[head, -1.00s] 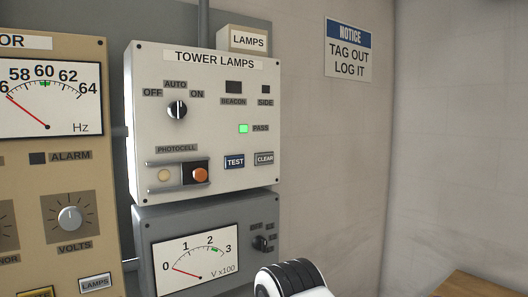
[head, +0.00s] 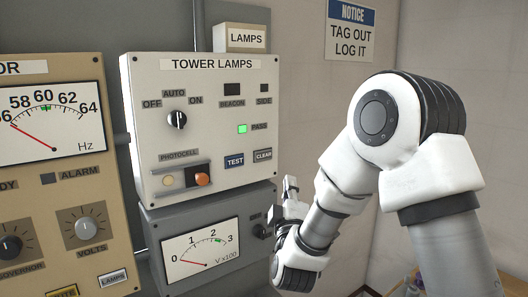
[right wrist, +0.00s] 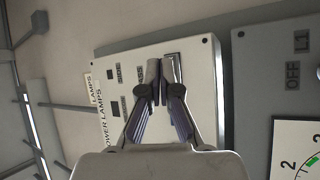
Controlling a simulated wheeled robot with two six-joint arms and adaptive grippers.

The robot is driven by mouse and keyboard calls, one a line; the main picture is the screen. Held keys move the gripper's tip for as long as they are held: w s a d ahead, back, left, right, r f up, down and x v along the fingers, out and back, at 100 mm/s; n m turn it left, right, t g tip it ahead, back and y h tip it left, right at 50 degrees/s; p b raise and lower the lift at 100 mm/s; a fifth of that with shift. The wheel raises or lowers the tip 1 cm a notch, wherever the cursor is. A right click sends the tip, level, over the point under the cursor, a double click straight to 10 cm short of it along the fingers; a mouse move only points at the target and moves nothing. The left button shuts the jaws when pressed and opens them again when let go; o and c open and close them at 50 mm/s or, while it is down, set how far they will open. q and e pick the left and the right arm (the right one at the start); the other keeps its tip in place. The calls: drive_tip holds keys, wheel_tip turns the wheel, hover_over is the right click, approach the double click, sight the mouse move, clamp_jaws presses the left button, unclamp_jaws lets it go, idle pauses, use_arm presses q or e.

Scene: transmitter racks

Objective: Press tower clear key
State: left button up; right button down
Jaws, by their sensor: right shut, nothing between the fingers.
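The tower lamps panel (head: 215,95) is a cream box. My right gripper (head: 290,182) is shut and empty, just right of and below the clear key in the head view. In the right wrist view, the shut fingertips (right wrist: 160,66) are in front of the panel (right wrist: 205,70), close beside a framed key (right wrist: 174,66), partly hidden, probably the clear key. I cannot tell whether they touch. My left gripper is not in view.
The green pass lamp (head: 242,129) is lit. Below is a grey voltmeter box (head: 150,225) with a selector switch. A tan panel (head: 75,160) stands left.

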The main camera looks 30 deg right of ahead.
drive_tip(key=r, duration=0.1)
drive_tip(key=r+h, duration=0.1)
drive_tip(key=s+r+h, duration=0.1)
drive_tip(key=shift+d+r, duration=0.35)
drive_tip(key=shift+w, duration=0.2)
drive_tip(key=p, duration=0.2)
approach(271, 149)
drive_tip(key=w+d+r, duration=0.2)
drive_tip(key=d, duration=0.1)
drive_tip(key=shift+w+r, duration=0.2)
drive_tip(key=shift+w, duration=0.35)
drive_tip(key=shift+w, duration=0.1)
idle(0.4)
drive_tip(key=shift+w, duration=0.3)
